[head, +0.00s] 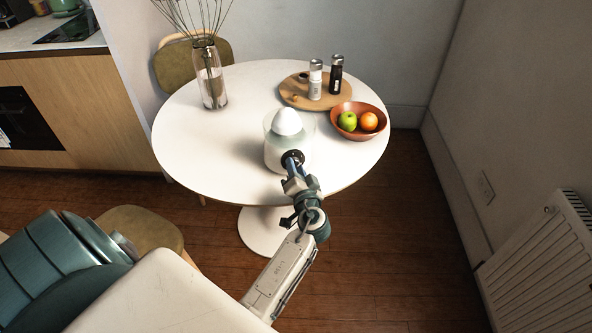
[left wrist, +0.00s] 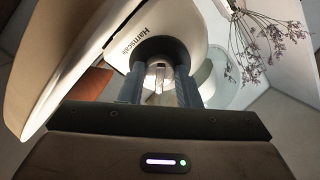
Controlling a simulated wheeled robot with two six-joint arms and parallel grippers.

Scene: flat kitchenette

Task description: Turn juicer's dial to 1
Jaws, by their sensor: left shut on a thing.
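The juicer (head: 273,157) is a white appliance with a clear bowl and a white dome on top, at the table's near edge. Its dial (head: 287,155) is a dark round part on the side facing me, partly hidden by my gripper. My left gripper (head: 293,161) reaches the dial and is shut on it. In the left wrist view the two fingers of the left gripper (left wrist: 159,90) stand on either side of the dial's light middle piece (left wrist: 159,76), within a dark ring on the juicer's white body (left wrist: 124,46). I cannot read any dial marks. My right gripper is not in view.
The round white table (head: 200,145) also holds a glass vase with twigs (head: 213,90), a wooden board (head: 292,93) with two shakers, and a brown bowl (head: 380,131) with a green and an orange fruit. A chair (head: 145,228) stands at the left.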

